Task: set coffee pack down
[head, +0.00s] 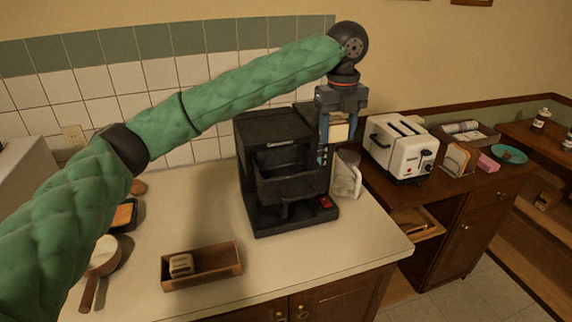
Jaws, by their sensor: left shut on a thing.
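My left gripper (337,141) hangs pointing down at the right side of the black coffee machine, shut on a small tan block with a darker top. This looks like the coffee pack (340,131), held above the counter; its lower part and what lies directly beneath are hard to make out. The black coffee machine (276,138) stands on the pale counter (215,215), just left of the gripper. A white-grey object (347,175) stands on the counter behind the machine's right side, below the gripper. My right gripper is not in view.
A wooden tray (228,271) with a small beige item (181,265) lies at the counter's front. A pan (104,256) is at the left. A white toaster (398,147) stands on the brown side cabinet. An open drawer (418,226) sticks out below. Counter between tray and machine is clear.

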